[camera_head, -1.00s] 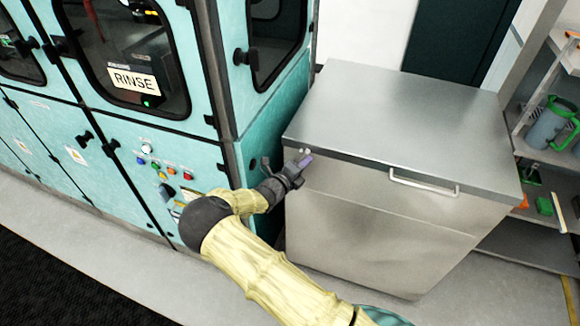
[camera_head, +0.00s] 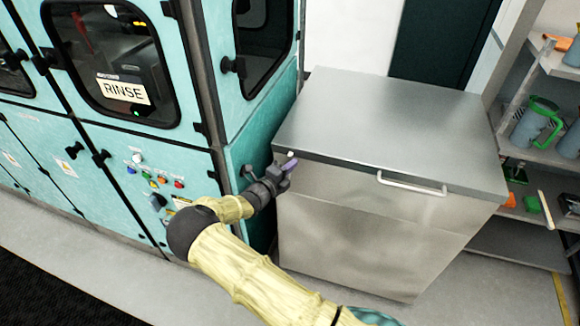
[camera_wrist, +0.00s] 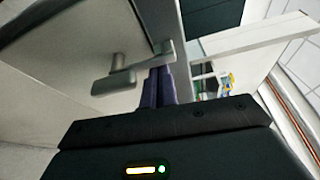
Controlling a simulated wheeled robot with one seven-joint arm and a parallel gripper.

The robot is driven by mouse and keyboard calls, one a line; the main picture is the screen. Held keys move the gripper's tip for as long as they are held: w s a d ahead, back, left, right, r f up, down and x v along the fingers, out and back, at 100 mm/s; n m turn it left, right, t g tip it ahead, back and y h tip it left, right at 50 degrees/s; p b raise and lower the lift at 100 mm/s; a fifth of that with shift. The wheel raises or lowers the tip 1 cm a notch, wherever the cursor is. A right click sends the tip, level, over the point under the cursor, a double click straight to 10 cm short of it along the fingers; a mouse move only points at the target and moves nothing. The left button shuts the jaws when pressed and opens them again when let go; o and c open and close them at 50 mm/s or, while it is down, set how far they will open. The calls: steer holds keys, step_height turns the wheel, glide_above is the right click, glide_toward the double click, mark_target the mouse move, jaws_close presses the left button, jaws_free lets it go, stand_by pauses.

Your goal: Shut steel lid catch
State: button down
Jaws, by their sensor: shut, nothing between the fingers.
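The steel chest (camera_head: 360,210) stands right of the teal machine, with its flat steel lid (camera_head: 390,115) down. The small pale catch (camera_head: 291,154) is at the lid's front edge near the left corner, partly hidden by my gripper. In the wrist view a grey catch lever (camera_wrist: 113,83) stands out from the chest, left of my fingers. My gripper (camera_head: 294,164) is shut and empty, its purple fingers right at the catch; they also show in the wrist view (camera_wrist: 160,88). I cannot tell whether they touch it or whether the catch is fastened.
The teal machine (camera_head: 180,170) with a RINSE sign stands close on the left of my forearm. A white bar handle (camera_head: 412,184) sticks out from the chest front. Shelves (camera_head: 525,150) with a green-handled jug (camera_head: 537,122) stand at the right. Floor in front is clear.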

steer(key=shift+s+d+r+p, duration=0.1)
steer(key=shift+d+p, duration=0.35)
steer(key=d+p, duration=0.1)
steer(key=s+d+p, duration=0.1)
steer(key=d, duration=0.1)
steer(key=shift+s+d+r, duration=0.1)
steer(key=shift+d, duration=0.1)
steer(key=b+v, duration=0.3)
steer(key=v, duration=0.7)
steer(key=shift+a+f, duration=0.25)
steer(key=shift+f, duration=0.2)
